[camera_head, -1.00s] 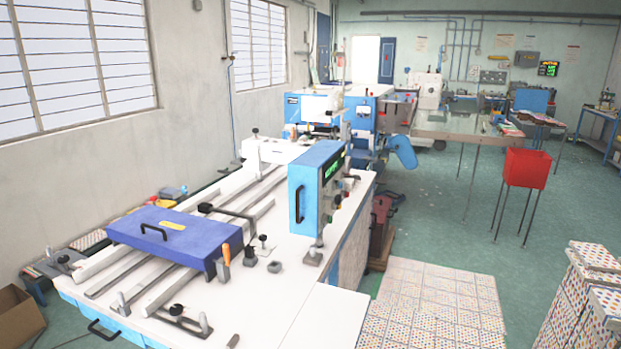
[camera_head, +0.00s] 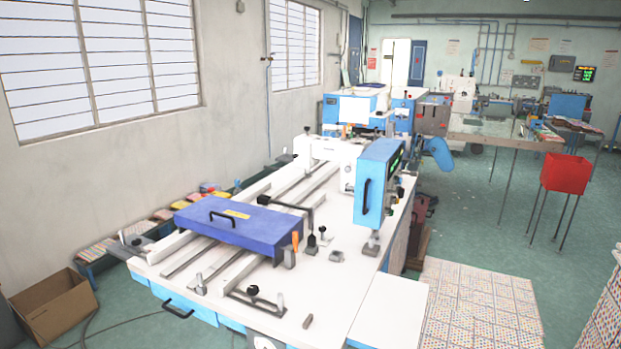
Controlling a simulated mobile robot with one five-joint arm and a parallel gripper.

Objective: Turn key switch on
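My gripper is not in view.
A blue plate with a handle (camera_head: 240,222) lies over rails on the table. Stacked patterned sheets (camera_head: 475,300) stand on the floor at right. A cardboard box (camera_head: 55,305) is at lower left. Green floor is free around the red bin (camera_head: 565,174).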

